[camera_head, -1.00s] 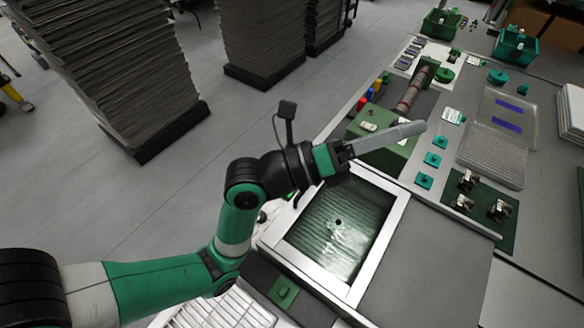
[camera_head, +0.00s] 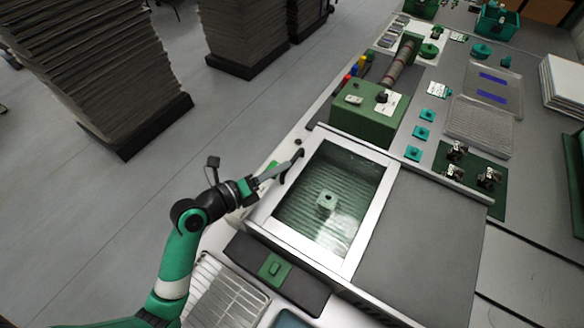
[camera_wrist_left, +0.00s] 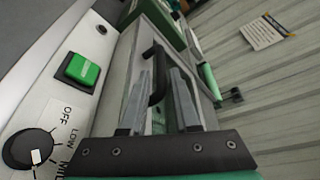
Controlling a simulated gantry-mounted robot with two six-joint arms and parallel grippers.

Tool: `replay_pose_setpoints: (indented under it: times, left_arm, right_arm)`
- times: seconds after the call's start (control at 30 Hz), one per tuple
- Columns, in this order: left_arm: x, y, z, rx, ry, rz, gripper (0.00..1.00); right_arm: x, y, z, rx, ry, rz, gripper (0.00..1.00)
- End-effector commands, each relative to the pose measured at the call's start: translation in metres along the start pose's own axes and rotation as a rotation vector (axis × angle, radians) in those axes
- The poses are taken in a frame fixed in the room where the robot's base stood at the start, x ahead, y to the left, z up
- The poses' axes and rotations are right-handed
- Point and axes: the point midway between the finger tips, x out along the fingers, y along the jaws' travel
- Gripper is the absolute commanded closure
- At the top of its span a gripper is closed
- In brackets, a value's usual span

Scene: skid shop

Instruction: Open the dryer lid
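The dryer lid (camera_head: 373,218) is a white-framed glass panel lying flat and closed in the head view. A small pale green part (camera_head: 326,200) shows through the glass. The lid's black handle (camera_head: 294,163) is on its left edge. My left gripper (camera_head: 285,170) is at this handle, coming in from the left. In the left wrist view its two grey fingers (camera_wrist_left: 160,100) are apart, with the black handle (camera_wrist_left: 160,75) between them; I cannot tell whether they touch it. My right gripper is not in view.
A green button (camera_wrist_left: 82,70) and a black dial (camera_wrist_left: 32,148) sit beside the handle on the dryer front. A green machine with a roller (camera_head: 368,112) stands beyond the lid. A wire rack (camera_head: 225,290) lies nearer. A flat grey surface (camera_head: 430,225) is right of the lid.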

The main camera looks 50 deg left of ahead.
Motion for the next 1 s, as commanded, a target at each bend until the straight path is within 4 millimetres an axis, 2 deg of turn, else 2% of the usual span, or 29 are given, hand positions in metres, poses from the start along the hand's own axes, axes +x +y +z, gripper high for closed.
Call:
replay_pose_setpoints:
  times: [0.03, 0.2, 0.33, 0.57, 0.73, 1.0]
  left_arm:
    - [0.013, 0.004, -0.004, 0.002, 0.002, -0.004, 0.70]
    - [0.040, 0.003, -0.002, 0.001, 0.000, -0.001, 0.70]
    - [0.048, 0.000, -0.001, -0.001, 0.000, -0.001, 0.70]
    - [0.049, -0.001, 0.000, -0.001, 0.000, 0.001, 0.70]
    - [0.048, -0.001, 0.000, -0.001, 0.000, 0.001, 0.99]
    - [0.048, -0.001, 0.000, -0.001, 0.000, 0.000, 1.00]
  right_arm:
    - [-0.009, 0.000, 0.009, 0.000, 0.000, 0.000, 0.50]
    - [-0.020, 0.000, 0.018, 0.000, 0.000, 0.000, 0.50]
    - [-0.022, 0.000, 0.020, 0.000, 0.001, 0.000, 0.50]
    - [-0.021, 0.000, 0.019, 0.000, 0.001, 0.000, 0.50]
    - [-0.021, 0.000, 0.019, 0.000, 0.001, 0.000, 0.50]
    - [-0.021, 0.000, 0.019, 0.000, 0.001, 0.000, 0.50]
